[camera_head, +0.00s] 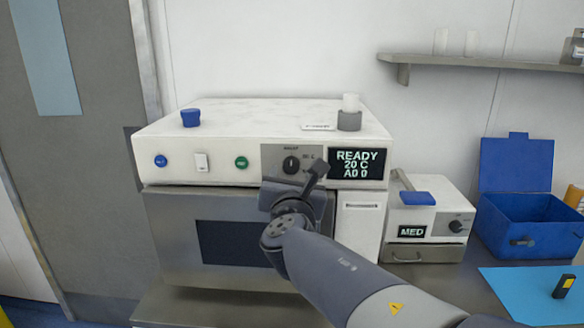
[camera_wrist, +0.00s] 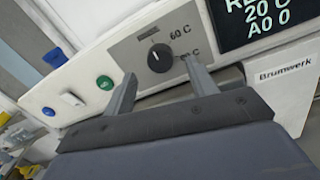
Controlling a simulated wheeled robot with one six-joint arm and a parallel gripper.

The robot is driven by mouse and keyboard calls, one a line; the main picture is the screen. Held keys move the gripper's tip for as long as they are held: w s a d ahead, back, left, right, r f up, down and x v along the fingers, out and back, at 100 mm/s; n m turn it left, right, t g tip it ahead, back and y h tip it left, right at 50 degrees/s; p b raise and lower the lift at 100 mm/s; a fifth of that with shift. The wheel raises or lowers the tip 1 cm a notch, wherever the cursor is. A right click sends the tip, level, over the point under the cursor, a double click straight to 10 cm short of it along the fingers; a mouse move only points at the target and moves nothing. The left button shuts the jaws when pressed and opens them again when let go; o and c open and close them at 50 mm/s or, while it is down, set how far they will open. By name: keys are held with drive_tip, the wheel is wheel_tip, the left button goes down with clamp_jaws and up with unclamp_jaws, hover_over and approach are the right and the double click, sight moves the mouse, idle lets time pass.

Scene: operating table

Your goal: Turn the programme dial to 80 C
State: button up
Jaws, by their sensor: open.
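The programme dial (camera_head: 291,165) is a black round knob on a grey plate on the front of the white machine (camera_head: 215,177). In the wrist view the dial (camera_wrist: 160,58) has a light pointer mark, with "60 C" printed at its upper right and a partly hidden label below that. The display (camera_head: 357,163) reads READY, 20 C, A0 0. My gripper (camera_wrist: 158,75) is open, its two fingers apart on either side below the dial. In the head view my gripper (camera_head: 297,178) is just in front of the panel. No contact with the dial shows.
A blue button (camera_head: 161,160), a white switch (camera_head: 202,162) and a green button (camera_head: 242,162) sit left of the dial. A smaller device (camera_head: 430,220) with its own dial and a blue box (camera_head: 530,225) stand right. A shelf (camera_head: 480,61) hangs above.

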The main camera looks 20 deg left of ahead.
sight(292, 168)
drive_tip(key=shift+x, duration=1.65)
drive_tip(key=shift+c, duration=0.4)
drive_tip(key=c, duration=0.9)
